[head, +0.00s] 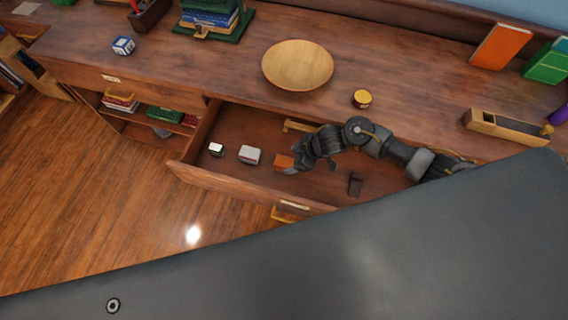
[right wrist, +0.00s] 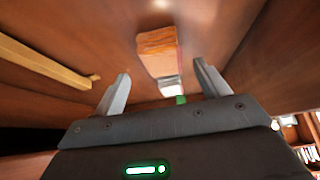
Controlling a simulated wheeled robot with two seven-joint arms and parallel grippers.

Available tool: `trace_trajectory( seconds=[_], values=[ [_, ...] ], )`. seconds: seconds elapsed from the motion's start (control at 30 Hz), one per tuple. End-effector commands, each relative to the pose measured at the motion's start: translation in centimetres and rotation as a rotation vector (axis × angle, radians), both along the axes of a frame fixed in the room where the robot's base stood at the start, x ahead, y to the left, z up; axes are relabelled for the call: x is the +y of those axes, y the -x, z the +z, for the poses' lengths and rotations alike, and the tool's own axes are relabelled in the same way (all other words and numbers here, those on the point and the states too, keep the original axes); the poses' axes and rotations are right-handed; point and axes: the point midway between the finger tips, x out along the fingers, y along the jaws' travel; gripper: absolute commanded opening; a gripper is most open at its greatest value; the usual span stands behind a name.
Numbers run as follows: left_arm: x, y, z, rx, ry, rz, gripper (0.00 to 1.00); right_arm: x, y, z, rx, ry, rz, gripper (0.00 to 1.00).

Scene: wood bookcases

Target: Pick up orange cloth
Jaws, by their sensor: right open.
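The orange cloth (head: 283,161) looks like a small folded orange block lying in the open drawer (head: 235,125). It also shows in the right wrist view (right wrist: 158,52), ahead of my fingers. My right gripper (head: 309,168) reaches into the drawer just to the right of the cloth. In the right wrist view the two fingers (right wrist: 163,88) are spread apart with nothing between them, and the cloth lies beyond their tips. I cannot tell whether a fingertip touches it. My left gripper is not in view.
In the drawer are a grey-white block (head: 250,155), a small white-topped item (head: 216,149), a dark item (head: 355,184) and a wooden bar (head: 299,126). The drawer's front wall (head: 215,182) stands close by. A wooden plate (head: 297,65) and a yellow-lidded jar (head: 362,98) stand on the top above.

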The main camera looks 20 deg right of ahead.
Motion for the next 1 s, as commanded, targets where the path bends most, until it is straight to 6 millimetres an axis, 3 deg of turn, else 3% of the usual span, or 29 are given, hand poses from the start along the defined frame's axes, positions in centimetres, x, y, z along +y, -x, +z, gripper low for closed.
trace_trajectory(
  seconds=[0.17,0.5,0.77,1.0],
  values=[
    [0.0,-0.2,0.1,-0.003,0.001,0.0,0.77,0.2,-0.1,-0.4,0.0,0.0,-0.002,0.75],
    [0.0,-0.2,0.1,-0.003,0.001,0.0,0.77,2.7,-1.4,-3.9,0.0,0.0,-0.002,0.75],
    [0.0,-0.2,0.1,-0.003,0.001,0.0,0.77,2.8,-1.5,-4.2,-0.001,0.001,-0.002,0.75],
    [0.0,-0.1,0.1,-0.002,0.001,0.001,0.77,2.8,-1.5,-4.2,0.0,0.0,-0.001,0.47]
  ],
)
